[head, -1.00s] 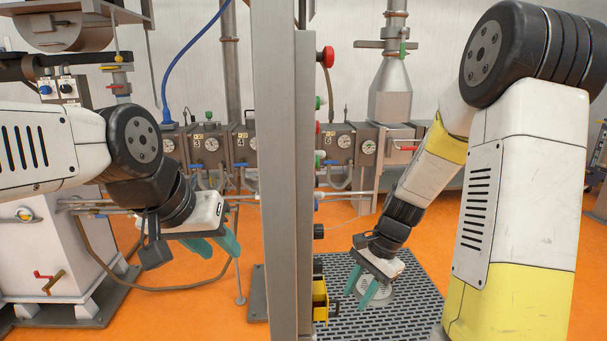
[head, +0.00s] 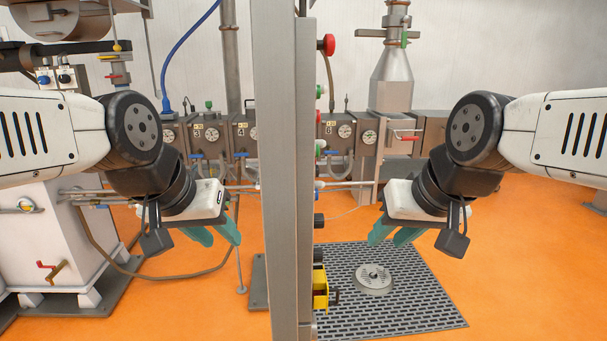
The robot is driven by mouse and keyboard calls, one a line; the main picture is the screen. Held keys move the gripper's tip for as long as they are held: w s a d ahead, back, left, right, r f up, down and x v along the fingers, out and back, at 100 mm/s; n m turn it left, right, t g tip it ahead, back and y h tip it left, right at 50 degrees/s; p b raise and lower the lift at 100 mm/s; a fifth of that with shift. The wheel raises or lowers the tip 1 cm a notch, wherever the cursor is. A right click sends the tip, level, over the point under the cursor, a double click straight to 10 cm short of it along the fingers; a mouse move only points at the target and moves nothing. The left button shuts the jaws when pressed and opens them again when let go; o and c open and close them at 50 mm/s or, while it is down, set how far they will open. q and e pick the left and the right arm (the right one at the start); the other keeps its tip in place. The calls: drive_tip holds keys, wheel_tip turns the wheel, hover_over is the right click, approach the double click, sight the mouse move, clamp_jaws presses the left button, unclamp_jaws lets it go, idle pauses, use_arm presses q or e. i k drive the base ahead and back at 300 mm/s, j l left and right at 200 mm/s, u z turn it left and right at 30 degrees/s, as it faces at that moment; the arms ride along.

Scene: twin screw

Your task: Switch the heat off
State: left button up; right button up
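No control in view can be read as the heat switch. A grey upright panel (head: 285,180) stands edge-on in the middle, so its face is hidden. From its right side stick out a red mushroom button (head: 327,44), smaller green and red parts, a dark knob (head: 319,220) and a yellow-and-black switch (head: 321,288). My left gripper (head: 215,236) is left of the panel, its teal fingers apart and empty. My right gripper (head: 392,236) is right of the panel, fingers apart and empty, touching nothing visible.
A row of grey machine units with gauges (head: 212,134) runs along the back. A white cabinet (head: 50,240) stands at left, with small blue and black knobs (head: 64,76) above it. A dark floor grate (head: 420,300) with a round metal drain (head: 373,279) lies at right. The orange floor is mostly clear.

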sight(319, 218)
drive_tip(key=l+u, duration=0.3)
drive_tip(key=l, duration=0.35)
drive_tip(key=l+u, duration=0.35)
drive_tip(key=l, duration=0.3)
drive_tip(key=k+l+u, duration=0.1)
drive_tip(key=k+l, duration=0.1)
drive_tip(key=k, duration=0.1)
